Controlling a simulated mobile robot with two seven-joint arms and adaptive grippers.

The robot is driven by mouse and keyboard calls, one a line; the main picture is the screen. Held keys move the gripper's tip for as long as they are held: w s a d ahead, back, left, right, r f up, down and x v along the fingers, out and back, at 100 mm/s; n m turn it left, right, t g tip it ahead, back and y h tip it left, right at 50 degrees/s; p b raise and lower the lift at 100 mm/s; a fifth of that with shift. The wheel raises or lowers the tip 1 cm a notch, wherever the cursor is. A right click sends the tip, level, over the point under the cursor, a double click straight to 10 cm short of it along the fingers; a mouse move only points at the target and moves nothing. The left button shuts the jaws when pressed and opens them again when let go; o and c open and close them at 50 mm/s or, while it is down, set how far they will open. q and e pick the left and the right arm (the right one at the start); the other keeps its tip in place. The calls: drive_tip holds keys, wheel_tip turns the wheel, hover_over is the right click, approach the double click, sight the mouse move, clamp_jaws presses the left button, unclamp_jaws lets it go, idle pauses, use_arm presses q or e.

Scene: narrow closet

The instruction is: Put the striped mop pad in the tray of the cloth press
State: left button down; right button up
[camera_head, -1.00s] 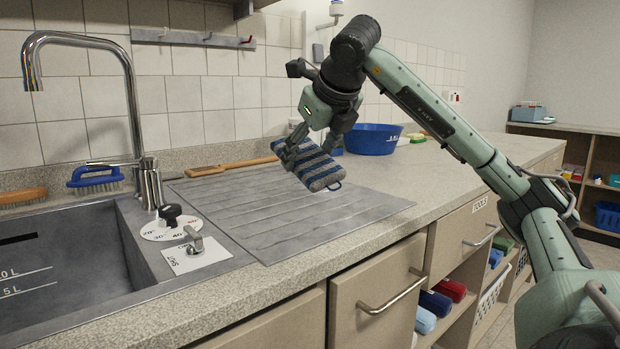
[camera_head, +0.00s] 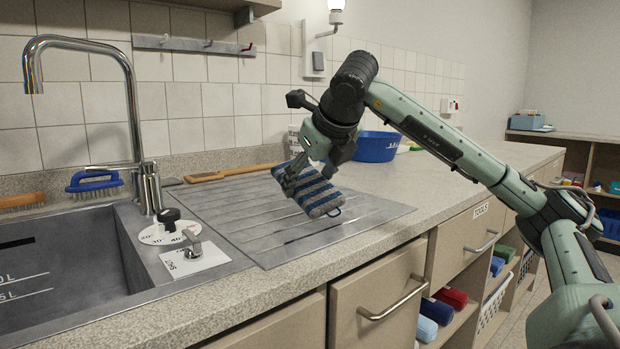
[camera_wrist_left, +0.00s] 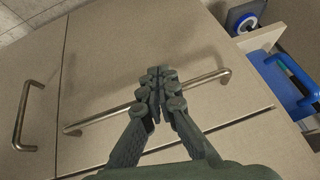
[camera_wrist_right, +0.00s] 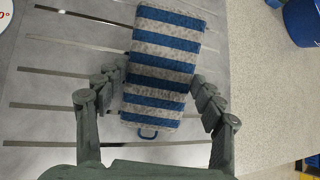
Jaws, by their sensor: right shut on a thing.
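The mop pad (camera_head: 316,191), with blue and grey stripes and a small blue loop at one end, is in my right gripper (camera_head: 297,178). In the right wrist view the pad (camera_wrist_right: 166,48) lies between the two fingers of the right gripper (camera_wrist_right: 158,86), which is shut on its sides. The pad is tilted, above the grooved drainboard; I cannot tell whether it touches it. My left gripper (camera_wrist_left: 158,88) shows in the left wrist view, its fingers together and empty, before a cupboard front. I cannot make out the cloth press or its tray in any view.
The sink (camera_head: 70,255), tap (camera_head: 140,125) and dial (camera_head: 168,220) are at left. A blue basin (camera_head: 376,147) stands behind my right arm. A wooden-handled brush (camera_head: 228,172) and blue brush (camera_head: 94,183) lie at the back. The drainboard's front part (camera_head: 290,240) is clear.

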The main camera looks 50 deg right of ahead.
drive_tip(key=o, duration=1.3)
